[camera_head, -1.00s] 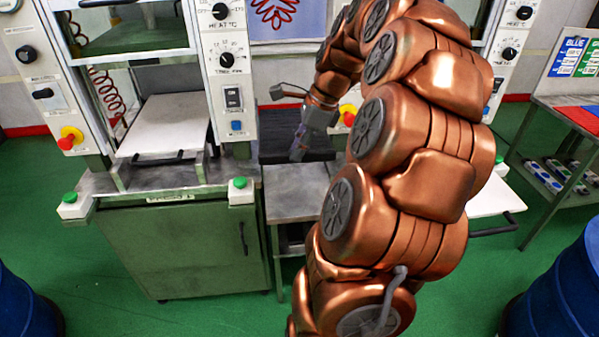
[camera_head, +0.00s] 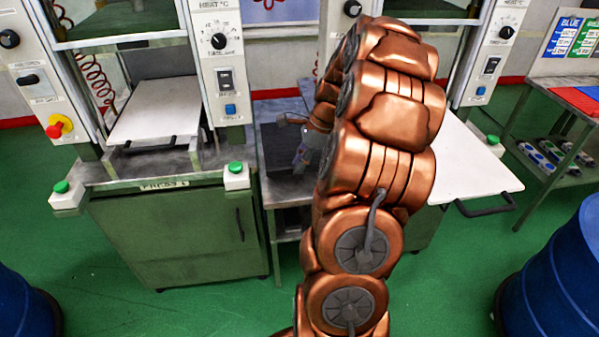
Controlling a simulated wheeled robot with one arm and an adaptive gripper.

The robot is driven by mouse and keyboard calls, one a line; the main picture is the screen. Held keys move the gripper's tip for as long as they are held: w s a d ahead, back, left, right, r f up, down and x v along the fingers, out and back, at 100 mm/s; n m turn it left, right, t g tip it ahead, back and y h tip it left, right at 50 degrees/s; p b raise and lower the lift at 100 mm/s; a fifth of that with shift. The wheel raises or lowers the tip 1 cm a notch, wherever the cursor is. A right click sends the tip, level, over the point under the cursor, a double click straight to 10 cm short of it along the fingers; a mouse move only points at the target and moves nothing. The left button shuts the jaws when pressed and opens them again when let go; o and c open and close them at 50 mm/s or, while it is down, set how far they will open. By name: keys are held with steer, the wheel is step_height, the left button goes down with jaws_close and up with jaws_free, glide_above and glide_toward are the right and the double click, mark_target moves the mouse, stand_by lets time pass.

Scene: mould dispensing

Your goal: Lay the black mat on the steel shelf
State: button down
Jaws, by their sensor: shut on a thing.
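The black mat (camera_head: 276,152) is a dark flat sheet over the steel shelf (camera_head: 283,191) between the two presses. My gripper (camera_head: 299,163) is shut on the mat near its middle or right part. The mat looks level and close to the shelf top; I cannot tell whether it touches. A bare strip of shelf shows in front of the mat. My copper arm hides the mat's right side and the shelf's right part.
The left press (camera_head: 180,225) stands beside the shelf, with a white plate (camera_head: 155,108) pulled forward. Another white plate (camera_head: 478,165) with a black handle juts out at right. Blue drums (camera_head: 560,275) stand at the front corners. Green floor in front is clear.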

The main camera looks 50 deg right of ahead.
steer(key=shift+f+p, duration=0.3)
steer(key=shift+f, duration=2.2)
steer(key=c, duration=1.1)
jaws_free()
steer(key=shift+r, duration=0.1)
